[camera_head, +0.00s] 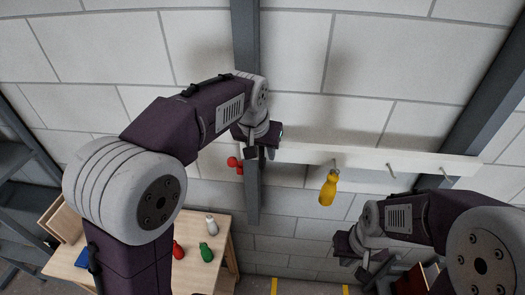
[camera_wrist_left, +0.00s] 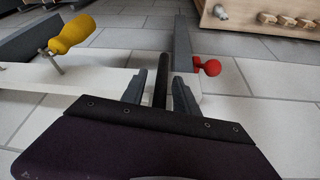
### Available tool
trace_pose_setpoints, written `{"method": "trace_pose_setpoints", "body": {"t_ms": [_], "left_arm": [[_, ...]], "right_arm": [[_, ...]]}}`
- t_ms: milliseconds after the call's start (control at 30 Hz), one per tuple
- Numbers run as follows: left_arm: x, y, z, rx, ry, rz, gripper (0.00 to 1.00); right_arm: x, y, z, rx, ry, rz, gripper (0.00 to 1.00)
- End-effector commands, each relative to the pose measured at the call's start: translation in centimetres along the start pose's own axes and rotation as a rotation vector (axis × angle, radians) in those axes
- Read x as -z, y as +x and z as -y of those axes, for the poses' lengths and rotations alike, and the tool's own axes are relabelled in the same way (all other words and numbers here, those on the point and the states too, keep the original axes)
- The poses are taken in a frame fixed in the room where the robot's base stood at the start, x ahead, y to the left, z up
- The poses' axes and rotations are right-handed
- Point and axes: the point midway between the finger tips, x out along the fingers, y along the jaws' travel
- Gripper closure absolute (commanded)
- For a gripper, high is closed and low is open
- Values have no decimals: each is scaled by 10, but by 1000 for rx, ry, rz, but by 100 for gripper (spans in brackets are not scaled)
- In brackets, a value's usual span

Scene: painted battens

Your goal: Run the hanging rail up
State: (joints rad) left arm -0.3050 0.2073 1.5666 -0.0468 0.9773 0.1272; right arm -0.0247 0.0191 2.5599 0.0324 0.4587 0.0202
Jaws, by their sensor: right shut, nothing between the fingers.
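The white hanging rail (camera_head: 365,159) runs across between two dark uprights, its left end at the left upright (camera_head: 247,50). A yellow-handled tool (camera_head: 328,188) hangs from one of its hooks; it also shows in the left wrist view (camera_wrist_left: 72,34). A red knob (camera_head: 236,163) sits beside the left upright, also in the left wrist view (camera_wrist_left: 208,67). My left gripper (camera_head: 260,152) is at the rail's left end. In its wrist view the open fingers (camera_wrist_left: 159,88) stand either side of a dark bar (camera_wrist_left: 161,72), with gaps visible. My right gripper (camera_head: 350,256) is shut and empty, low below the rail.
Bare hooks (camera_head: 391,171) stick out of the rail's right part. The right upright (camera_head: 490,85) leans across the picture. A wooden table (camera_head: 217,225) at lower left carries white, green and red bottle-like things. A dark shelf frame (camera_head: 12,160) stands at far left.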

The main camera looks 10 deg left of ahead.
Motion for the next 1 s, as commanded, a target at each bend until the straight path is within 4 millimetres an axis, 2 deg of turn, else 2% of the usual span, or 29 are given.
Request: {"method": "trace_pose_setpoints", "body": {"t_ms": [267,367,400,433,1000], "left_arm": [[0,3,0,0,0,-1,64],[0,3,0,0,0,-1,86],[0,3,0,0,0,-1,97],[0,3,0,0,0,-1,100],[1,3,0,0,0,-3,100]], "right_arm": [[0,0,0,0,0,0,100],[0,0,0,0,0,0,100],[0,0,0,0,0,0,100],[0,0,0,0,0,0,100],[0,0,0,0,0,0,100]]}}
